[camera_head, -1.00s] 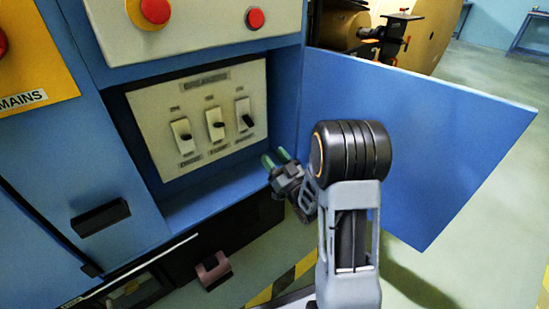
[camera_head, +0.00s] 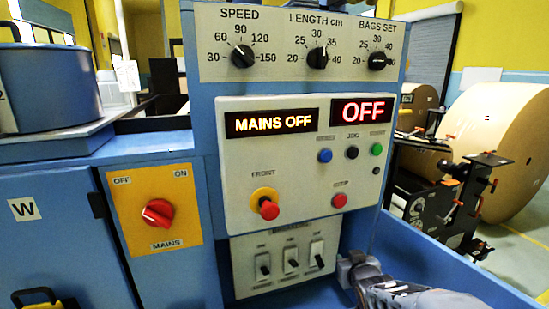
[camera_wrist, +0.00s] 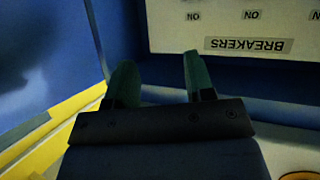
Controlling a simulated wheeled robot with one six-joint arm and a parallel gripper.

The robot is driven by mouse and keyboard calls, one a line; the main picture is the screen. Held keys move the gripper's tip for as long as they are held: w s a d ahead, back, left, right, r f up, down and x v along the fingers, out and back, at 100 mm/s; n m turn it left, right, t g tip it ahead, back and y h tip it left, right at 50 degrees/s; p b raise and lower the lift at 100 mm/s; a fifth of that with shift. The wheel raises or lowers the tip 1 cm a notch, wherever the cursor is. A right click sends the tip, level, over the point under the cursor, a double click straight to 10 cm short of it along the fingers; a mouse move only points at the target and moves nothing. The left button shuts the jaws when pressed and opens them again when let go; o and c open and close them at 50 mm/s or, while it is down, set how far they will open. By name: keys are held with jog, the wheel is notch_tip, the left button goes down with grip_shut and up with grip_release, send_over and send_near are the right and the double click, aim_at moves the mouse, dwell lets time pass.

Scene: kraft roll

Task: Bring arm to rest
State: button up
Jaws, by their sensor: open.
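My gripper (camera_head: 350,268) is at the lower right of the head view, in front of the open breaker recess and just right of its switches. My arm reaches in from the bottom right. In the wrist view my gripper's two green fingers (camera_wrist: 158,75) stand apart with nothing between them. The breaker panel (camera_head: 240,250) has three switches, and its black levers sit in the lower part of their white plates. In the wrist view the panel (camera_wrist: 170,40) appears upside down beyond the fingers, labelled BREAKERS. The fingertips are hidden in the head view.
The blue open door (camera_head: 425,262) extends right of my arm. The control panel (camera_head: 235,150) reads MAINS OFF and OFF. A red mains knob (camera_head: 157,213) sits on a yellow plate at left. A red front button (camera_head: 268,208) protrudes above the breakers. A kraft roll (camera_head: 495,140) stands at right.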

jog(key=s+a+r+g+p, duration=0.2)
jog(key=s+r+g+p, duration=0.2)
jog(key=s+r+p, duration=0.3)
jog(key=s+a+r+m+g+p, duration=0.1)
jog(key=s+a+r+g+p, duration=0.1)
jog(key=s+r+g+p, duration=0.3)
jog(key=s+r+p, duration=0.3)
jog(key=s+r, duration=0.3)
jog(key=shift+r+p, duration=0.3)
jog(key=shift+r, duration=0.1)
jog(key=shift+s+a+r+y, duration=0.1)
jog(key=shift+s+a+y, duration=0.05)
jog(key=shift+s+y, duration=0.2)
jog(key=shift+c, duration=0.3)
jog(key=shift+s, duration=0.1)
jog(key=shift+c, duration=0.3)
jog(key=shift+s, duration=0.1)
